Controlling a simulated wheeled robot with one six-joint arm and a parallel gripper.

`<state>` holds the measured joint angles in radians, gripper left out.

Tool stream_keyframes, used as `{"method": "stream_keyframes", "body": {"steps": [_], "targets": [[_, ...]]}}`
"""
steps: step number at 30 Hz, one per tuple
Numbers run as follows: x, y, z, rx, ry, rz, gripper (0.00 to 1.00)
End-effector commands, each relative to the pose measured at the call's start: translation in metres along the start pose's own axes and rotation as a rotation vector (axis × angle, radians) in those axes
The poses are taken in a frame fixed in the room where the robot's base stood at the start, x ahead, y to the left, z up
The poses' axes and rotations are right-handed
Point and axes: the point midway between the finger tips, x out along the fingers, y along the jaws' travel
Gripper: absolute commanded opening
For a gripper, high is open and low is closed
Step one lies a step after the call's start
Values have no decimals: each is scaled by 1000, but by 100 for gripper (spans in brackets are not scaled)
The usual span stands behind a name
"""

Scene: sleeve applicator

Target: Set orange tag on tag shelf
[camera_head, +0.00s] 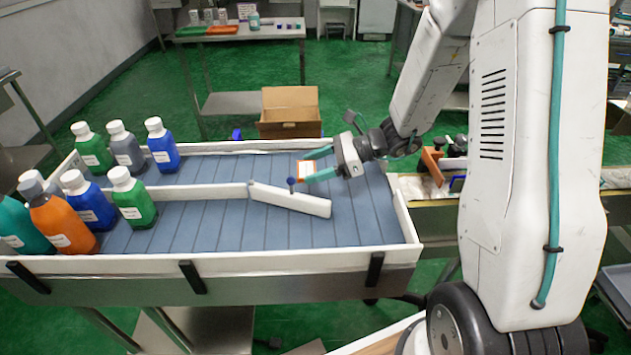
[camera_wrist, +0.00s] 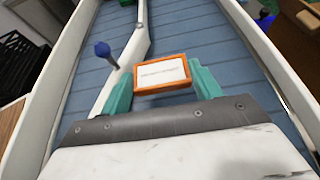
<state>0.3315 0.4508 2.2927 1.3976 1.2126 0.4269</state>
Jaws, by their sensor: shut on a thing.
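The orange tag (camera_wrist: 163,73) has an orange frame around a white label with small print too blurred to read. My gripper (camera_wrist: 161,84) is shut on it, with a teal finger at each side, in the wrist view. In the head view the tag (camera_head: 307,169) shows at the tip of my gripper (camera_head: 318,173), above the slatted blue-grey conveyor bed.
A conveyor (camera_head: 345,222) with white side rails lies below my gripper. A white diverter arm (camera_head: 290,200) with a blue knob (camera_head: 291,182) is close by. Several capped bottles (camera_head: 62,215) stand at the left. A cardboard box (camera_head: 290,112) and a steel table (camera_head: 235,32) are behind.

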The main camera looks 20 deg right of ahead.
Motion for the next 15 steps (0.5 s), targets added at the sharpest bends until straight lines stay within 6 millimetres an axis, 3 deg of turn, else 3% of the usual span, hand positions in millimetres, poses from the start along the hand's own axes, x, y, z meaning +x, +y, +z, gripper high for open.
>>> {"method": "stream_keyframes", "body": {"steps": [9, 15], "targets": [[16, 0, -37, 3, 0, 1, 41], [19, 0, -43, -1, 0, 1, 41]]}}
